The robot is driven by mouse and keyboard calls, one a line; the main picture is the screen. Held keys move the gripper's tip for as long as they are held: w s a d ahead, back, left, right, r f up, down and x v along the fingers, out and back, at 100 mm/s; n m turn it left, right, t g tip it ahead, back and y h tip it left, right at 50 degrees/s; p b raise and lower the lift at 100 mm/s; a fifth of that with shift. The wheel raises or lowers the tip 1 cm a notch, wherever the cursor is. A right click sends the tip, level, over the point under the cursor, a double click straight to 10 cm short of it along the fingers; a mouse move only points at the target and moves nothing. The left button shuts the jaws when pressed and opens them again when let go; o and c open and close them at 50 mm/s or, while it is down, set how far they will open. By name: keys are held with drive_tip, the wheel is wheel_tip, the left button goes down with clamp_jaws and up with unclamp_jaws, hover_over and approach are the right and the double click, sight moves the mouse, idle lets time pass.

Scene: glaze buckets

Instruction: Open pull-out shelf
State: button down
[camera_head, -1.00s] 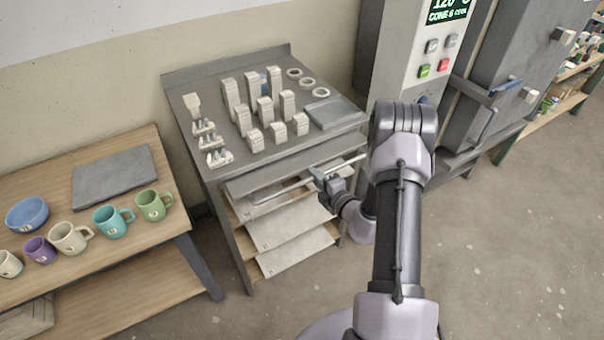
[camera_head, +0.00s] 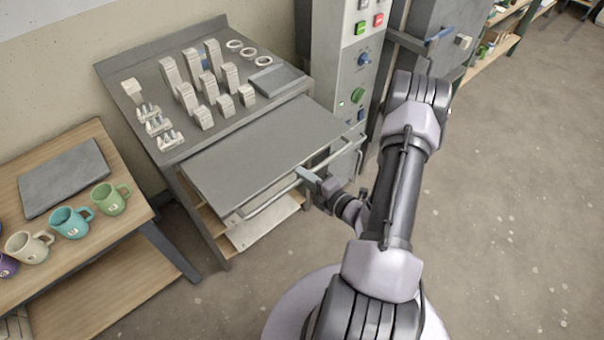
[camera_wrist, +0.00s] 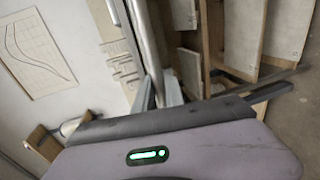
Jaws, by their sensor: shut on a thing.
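The pull-out shelf (camera_head: 262,158) is a flat grey board sticking out of the front of the grey metal stand, just below its top. A pale bar handle (camera_head: 275,198) runs along its front edge. My gripper (camera_head: 309,176) is shut on the handle, right of its middle. In the wrist view the handle (camera_wrist: 147,45) runs as a pale bar down to my gripper (camera_wrist: 160,95), whose fingertips are mostly hidden behind the wrist housing.
Stand top (camera_head: 150,85) holds several pale blocks, rings and small racks. Lower boards (camera_head: 262,228) sit under the shelf. A wooden table (camera_head: 75,245) with mugs is at left. A control cabinet (camera_head: 345,60) stands close at right. The floor in front is open.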

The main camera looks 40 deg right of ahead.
drive_tip(key=c, duration=1.4)
unclamp_jaws()
drive_tip(key=shift+d, duration=0.1)
drive_tip(key=shift+c, duration=0.2)
drive_tip(key=s+r+p, duration=0.3)
drive_tip(key=s, duration=1.4)
drive_tip(key=shift+d+r+p, duration=0.2)
drive_tip(key=shift+d+p, duration=0.05)
drive_tip(key=shift+p, duration=0.05)
